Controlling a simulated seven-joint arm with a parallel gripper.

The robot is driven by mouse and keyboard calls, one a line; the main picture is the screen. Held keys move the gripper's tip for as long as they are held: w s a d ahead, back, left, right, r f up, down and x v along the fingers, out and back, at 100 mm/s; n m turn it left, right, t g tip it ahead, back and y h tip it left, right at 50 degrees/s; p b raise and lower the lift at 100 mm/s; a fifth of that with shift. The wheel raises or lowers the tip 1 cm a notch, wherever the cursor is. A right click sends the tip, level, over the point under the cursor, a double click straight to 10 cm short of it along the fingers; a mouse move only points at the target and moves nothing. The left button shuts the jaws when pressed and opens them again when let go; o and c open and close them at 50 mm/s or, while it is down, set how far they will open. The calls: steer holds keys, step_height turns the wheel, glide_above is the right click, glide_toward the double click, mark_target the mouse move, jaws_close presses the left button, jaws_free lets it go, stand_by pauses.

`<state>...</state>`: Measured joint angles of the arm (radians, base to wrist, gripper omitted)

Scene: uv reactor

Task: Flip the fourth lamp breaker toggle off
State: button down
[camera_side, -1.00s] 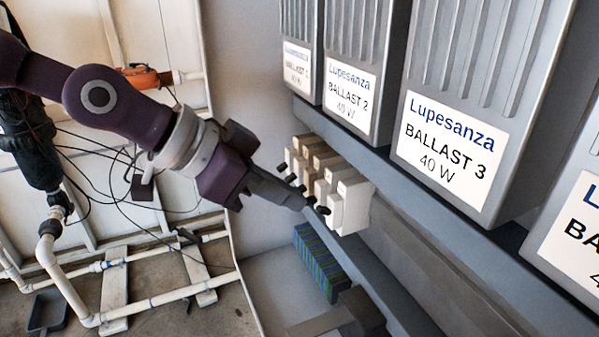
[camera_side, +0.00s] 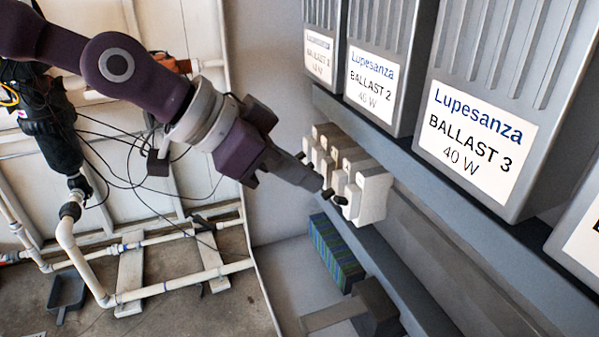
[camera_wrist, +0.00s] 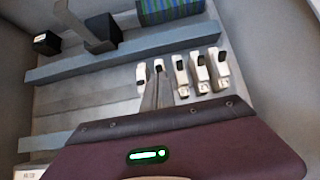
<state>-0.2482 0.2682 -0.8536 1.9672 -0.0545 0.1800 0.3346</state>
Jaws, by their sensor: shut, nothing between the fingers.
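A row of white breakers (camera_side: 374,196) with dark toggles projects from the grey panel; it also shows in the wrist view (camera_wrist: 201,85). My gripper (camera_side: 318,188) is shut and empty, its tip close in front of the toggles near the row's near end. In the wrist view my gripper (camera_wrist: 157,82) points at the second breaker from the left, with its black toggle (camera_wrist: 158,69) just beyond the tip. I cannot tell whether they touch. The nearest toggle (camera_side: 340,200) stays visible.
Large grey ballast boxes (camera_side: 480,130) hang above and to the right of the row. A blue-green striped block (camera_side: 335,252) and a dark block (camera_side: 374,308) sit below it. White pipes (camera_side: 180,283) and loose cables are at the left.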

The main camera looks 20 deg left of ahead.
steer(key=v, duration=0.7)
stand_by(0.3)
